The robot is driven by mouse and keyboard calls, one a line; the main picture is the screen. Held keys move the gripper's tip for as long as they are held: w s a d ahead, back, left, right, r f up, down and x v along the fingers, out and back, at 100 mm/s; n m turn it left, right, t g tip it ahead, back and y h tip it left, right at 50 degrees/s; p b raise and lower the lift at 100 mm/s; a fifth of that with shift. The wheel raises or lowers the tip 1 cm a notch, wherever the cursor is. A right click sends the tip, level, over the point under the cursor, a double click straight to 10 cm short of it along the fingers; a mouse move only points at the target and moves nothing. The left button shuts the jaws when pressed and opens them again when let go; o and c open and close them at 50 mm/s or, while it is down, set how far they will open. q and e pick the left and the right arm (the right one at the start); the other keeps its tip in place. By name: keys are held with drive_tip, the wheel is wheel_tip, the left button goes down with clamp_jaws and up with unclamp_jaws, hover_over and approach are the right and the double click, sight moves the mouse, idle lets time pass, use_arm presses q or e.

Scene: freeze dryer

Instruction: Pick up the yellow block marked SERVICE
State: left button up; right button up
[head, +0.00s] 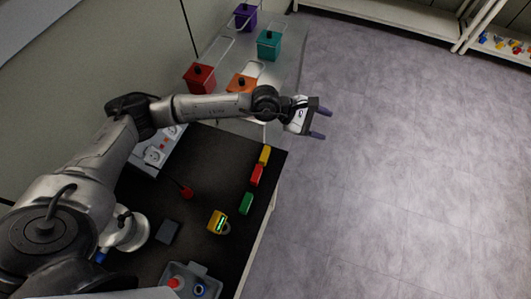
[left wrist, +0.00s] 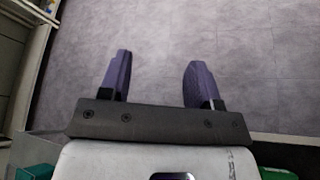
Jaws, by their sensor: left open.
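A yellow block (head: 265,155) lies near the right edge of the black table, at the far end of a row with a red block (head: 257,175) and a green block (head: 246,203). Any marking on it is too small to read. My left gripper (head: 323,124) is open and empty, out over the floor to the right of the yellow block and apart from it. In the left wrist view its two purple fingers (left wrist: 158,78) are spread with only floor between them. My right gripper is not in view.
A yellow device (head: 217,222) with a green display sits on the black table (head: 200,190). A grey tray (head: 208,279) is at the front. Red (head: 199,78), orange (head: 241,83), teal (head: 268,44) and purple (head: 244,16) containers stand behind. The floor at right is clear.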

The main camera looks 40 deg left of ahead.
use_arm(q)
drive_tip(key=s+a+f+m+g+y, duration=0.2)
drive_tip(key=a+f+m+g+y, duration=0.2)
drive_tip(key=a+f+m+y, duration=0.35)
drive_tip(key=m+g+y, duration=0.4)
drive_tip(key=m, duration=0.3)
approach(264, 154)
drive_tip(key=shift+h, duration=0.25)
drive_tip(key=f, duration=0.5)
drive_tip(key=shift+w+a, duration=0.1)
drive_tip(key=shift+a, duration=0.1)
drive_tip(key=f, duration=0.4)
drive_tip(key=shift+s+d+f, duration=0.1)
drive_tip(key=shift+s+d, duration=0.05)
drive_tip(key=shift+s, duration=0.15)
drive_tip(key=shift+f, duration=0.65)
drive_tip(key=c, duration=1)
